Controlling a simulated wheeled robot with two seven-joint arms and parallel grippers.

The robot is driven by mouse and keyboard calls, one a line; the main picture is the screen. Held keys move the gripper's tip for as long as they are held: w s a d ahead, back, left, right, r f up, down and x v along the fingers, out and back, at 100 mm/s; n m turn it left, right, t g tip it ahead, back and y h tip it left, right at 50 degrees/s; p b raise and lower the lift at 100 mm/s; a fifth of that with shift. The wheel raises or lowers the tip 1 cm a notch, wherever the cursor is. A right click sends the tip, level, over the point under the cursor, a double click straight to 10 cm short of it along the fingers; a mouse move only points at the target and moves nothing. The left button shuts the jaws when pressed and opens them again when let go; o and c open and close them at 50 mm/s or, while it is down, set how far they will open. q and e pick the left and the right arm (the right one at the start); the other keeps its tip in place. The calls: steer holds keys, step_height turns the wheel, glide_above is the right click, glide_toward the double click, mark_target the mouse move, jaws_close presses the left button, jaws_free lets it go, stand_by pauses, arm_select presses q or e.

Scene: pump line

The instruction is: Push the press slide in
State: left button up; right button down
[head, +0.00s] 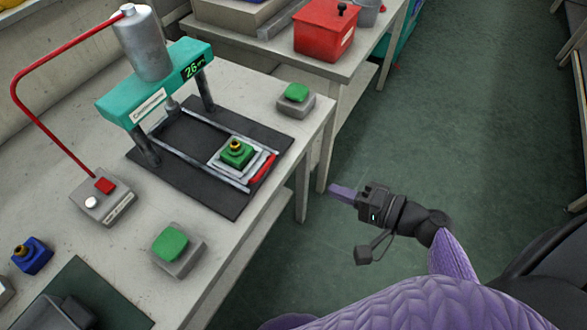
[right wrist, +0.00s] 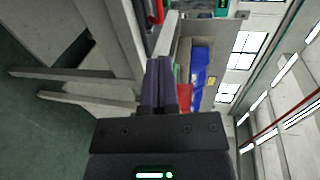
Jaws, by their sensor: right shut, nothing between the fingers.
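The press (head: 155,85) stands on the table, with a teal crossbeam, a grey cylinder on top and a display reading 26. Its slide (head: 228,172) is a light plate on two rails, at the front end of the rails, out from under the crossbeam. A red handle (head: 263,168) is on the slide's front edge. A green part with a yellow top (head: 237,152) sits on the slide. My right gripper (head: 335,191) is shut and empty, off the table's front edge, apart from the handle. It also shows in the right wrist view (right wrist: 160,80). My left gripper is not in view.
Green buttons on grey boxes stand right (head: 296,93) and left (head: 172,243) of the press. A control box (head: 103,196) with a red hose is at left, near a blue part (head: 32,255). Open floor lies right.

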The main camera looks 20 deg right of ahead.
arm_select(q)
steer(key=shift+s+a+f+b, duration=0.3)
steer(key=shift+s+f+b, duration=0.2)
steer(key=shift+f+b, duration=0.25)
arm_select(e)
steer(key=x, duration=1.4)
